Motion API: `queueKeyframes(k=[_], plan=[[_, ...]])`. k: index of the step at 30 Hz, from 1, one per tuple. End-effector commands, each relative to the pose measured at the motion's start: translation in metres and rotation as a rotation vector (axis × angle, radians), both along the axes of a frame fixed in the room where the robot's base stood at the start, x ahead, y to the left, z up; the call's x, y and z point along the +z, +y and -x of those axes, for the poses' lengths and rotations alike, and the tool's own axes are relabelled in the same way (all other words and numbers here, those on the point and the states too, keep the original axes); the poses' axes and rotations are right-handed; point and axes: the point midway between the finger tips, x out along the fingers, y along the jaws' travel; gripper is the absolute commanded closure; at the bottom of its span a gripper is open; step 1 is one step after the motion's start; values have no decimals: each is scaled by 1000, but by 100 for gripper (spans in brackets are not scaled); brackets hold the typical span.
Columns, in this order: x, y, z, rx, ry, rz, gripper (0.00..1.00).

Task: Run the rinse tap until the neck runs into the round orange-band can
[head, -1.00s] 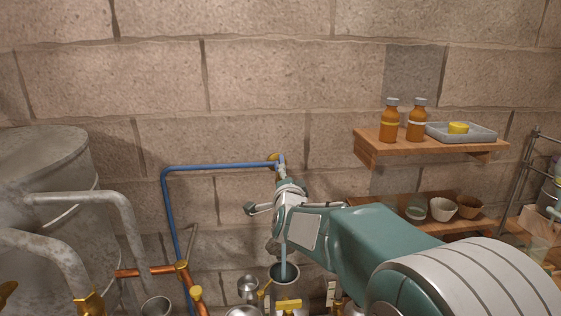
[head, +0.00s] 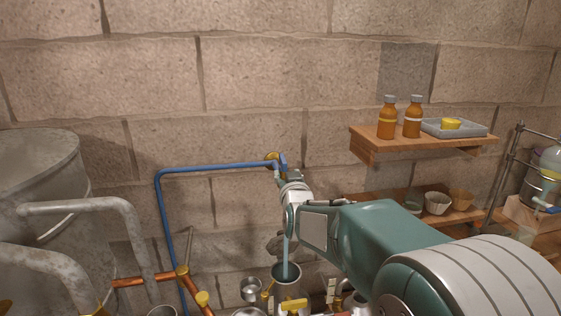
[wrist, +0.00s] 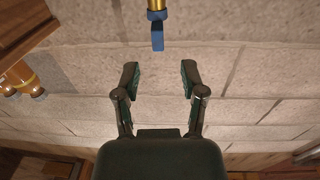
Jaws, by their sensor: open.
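The rinse tap on the wall, at the end of a blue pipe (head: 215,169), has a blue lever (head: 283,160). The lever also shows in the wrist view (wrist: 157,36), beyond and between my fingertips. My gripper (wrist: 160,67) is open and empty, apart from the lever. In the head view my wrist hides part of the tap. A bluish stream (head: 286,250) falls from behind my wrist into a tall grey metal vessel (head: 288,291) with a brass valve. The neck's outflow and the orange-band can are not clearly seen.
A grey still (head: 45,180) with thick pipes stands at left. A copper pipe (head: 145,281) runs low beside it. A wooden shelf (head: 372,150) holds amber bottles (head: 387,120) and a tray (head: 480,130). Small bowls (head: 437,204) sit below. The wall above the tap is clear.

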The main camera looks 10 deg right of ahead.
Motion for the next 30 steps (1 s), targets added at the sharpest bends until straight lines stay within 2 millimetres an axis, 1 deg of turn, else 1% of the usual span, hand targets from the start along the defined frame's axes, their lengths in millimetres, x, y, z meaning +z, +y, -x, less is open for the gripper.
queueKeyframes(k=[1,9,12,15,20,28,29,30], plan=[[-1,-1,-9,-1,1,-1,46],[-1,0,-57,-1,0,-1,46],[-1,-1,-72,-1,0,-1,46],[-1,-2,-83,-1,0,-1,46],[-1,-2,-92,-1,0,-2,46],[0,-2,-93,-1,0,-2,46],[0,-2,-93,-1,0,-2,60],[0,-2,-93,-1,0,-2,78]])
